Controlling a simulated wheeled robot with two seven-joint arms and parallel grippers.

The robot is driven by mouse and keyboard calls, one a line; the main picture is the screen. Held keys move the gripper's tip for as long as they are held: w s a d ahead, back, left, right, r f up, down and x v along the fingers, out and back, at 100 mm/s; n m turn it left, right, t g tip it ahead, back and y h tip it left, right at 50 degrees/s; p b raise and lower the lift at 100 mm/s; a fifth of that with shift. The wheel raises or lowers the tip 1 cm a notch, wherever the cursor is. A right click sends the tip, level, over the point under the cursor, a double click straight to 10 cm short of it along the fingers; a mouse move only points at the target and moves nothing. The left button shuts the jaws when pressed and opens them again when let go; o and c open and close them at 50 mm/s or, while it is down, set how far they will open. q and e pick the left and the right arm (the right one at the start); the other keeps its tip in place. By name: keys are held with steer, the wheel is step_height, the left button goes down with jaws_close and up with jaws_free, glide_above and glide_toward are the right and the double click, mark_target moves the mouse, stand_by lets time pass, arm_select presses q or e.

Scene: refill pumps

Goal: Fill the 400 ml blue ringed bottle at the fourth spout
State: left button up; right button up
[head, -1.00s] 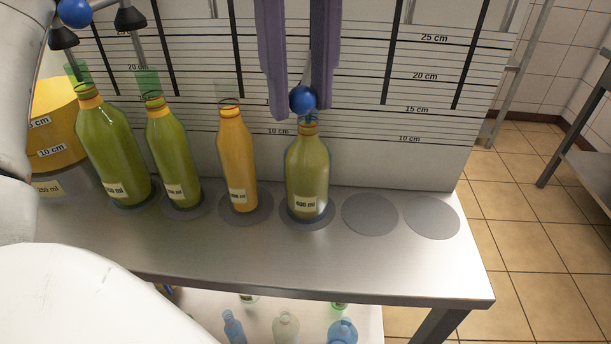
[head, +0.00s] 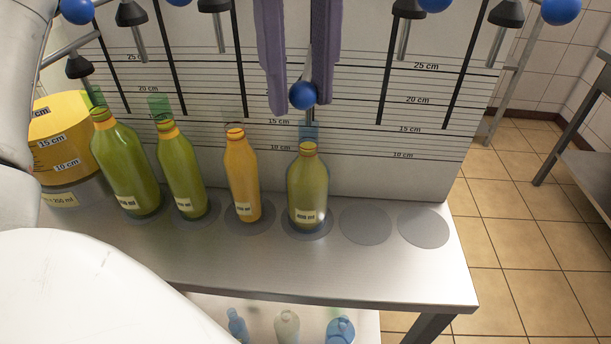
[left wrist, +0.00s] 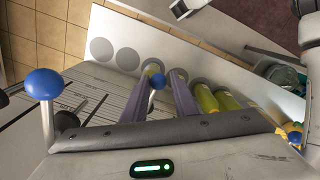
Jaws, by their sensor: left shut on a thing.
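A clear blue-tinted bottle (head: 307,185) with an orange ring at its neck stands upright on the fourth disc from the left. It holds yellow-green liquid up to about the neck. Its label looks like 400 ml but is small. My left gripper (head: 299,106) reaches down from the top with its purple fingers on either side of a blue knob (head: 302,95) and is shut on it, above and apart from the bottle. The gripper (left wrist: 166,73) and knob (left wrist: 157,81) also show in the left wrist view. The fourth spout itself is hidden behind the fingers. My right gripper is out of view.
Two green-filled bottles (head: 128,165) (head: 182,172) and an orange-filled bottle (head: 241,177) stand to the left. A yellow container (head: 62,135) is at the far left. Two discs (head: 365,225) (head: 423,228) at the right are bare. Other bottles (head: 287,326) stand on a lower shelf.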

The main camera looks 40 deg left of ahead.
arm_select(q)
steer(key=shift+s+r+p, duration=0.25)
steer(key=shift+r+p, duration=0.65)
steer(key=shift+r, duration=0.2)
steer(key=r+p, duration=0.2)
steer(key=p, duration=0.1)
steer(key=shift+w+d+r, duration=0.1)
steer(key=shift+w+r, duration=0.1)
steer(key=shift+w, duration=0.2)
steer(key=shift+c, duration=0.5)
step_height(320, 180, up, 3)
steer(key=p, duration=0.3)
steer(key=shift+r, duration=0.65)
steer(key=o, duration=0.9)
steer(key=shift+r, duration=0.1)
steer(key=shift+r+p, duration=0.3)
steer(key=shift+r, duration=4.85)
